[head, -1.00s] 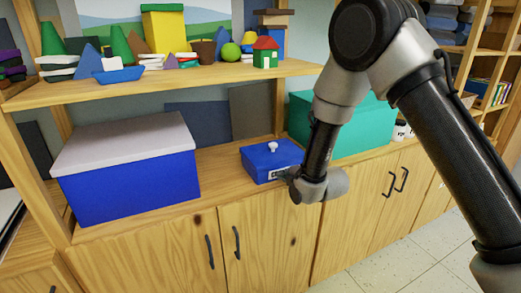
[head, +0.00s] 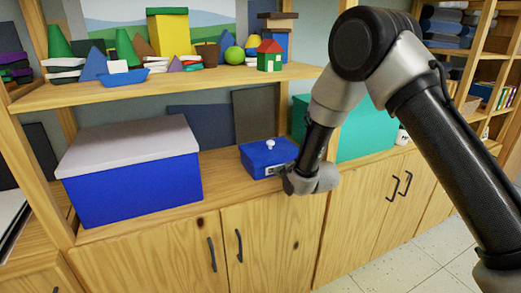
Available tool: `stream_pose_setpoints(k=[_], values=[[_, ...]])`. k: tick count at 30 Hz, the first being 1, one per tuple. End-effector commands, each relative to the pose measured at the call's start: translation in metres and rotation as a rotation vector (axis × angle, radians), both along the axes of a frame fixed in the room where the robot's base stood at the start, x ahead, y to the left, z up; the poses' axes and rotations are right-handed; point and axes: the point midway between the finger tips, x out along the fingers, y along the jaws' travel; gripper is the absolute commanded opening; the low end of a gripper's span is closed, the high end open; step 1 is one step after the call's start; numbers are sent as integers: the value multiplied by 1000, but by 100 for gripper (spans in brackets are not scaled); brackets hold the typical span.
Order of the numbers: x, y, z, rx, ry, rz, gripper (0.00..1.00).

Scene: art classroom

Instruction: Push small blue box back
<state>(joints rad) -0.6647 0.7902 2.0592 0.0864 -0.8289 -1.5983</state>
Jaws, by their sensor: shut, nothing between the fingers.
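The small blue box (head: 262,157) sits on the wooden counter, with a white knob on its lid and a pale label on its front. It stands between a large blue box and a teal box. My gripper (head: 288,178) is at the front right of the small box, close to its front face. Its fingers are largely hidden by the wrist, and they look shut with nothing held. I cannot tell for sure whether the fingertips touch the box.
The large blue box (head: 132,185) with a grey lid stands to the left. The teal box (head: 365,130) stands to the right, partly behind my arm. Dark panels (head: 255,115) lean at the back wall. A shelf (head: 190,84) with several toys hangs above. Some bare counter (head: 220,165) shows left of the small box.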

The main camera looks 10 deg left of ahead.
Motion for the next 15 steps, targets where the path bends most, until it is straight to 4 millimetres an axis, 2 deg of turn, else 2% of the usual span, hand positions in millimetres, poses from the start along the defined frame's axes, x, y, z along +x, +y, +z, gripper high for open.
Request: stream_pose_setpoints(k=[15], values=[[22, 15, 0, 1, -1, 0, 0]])
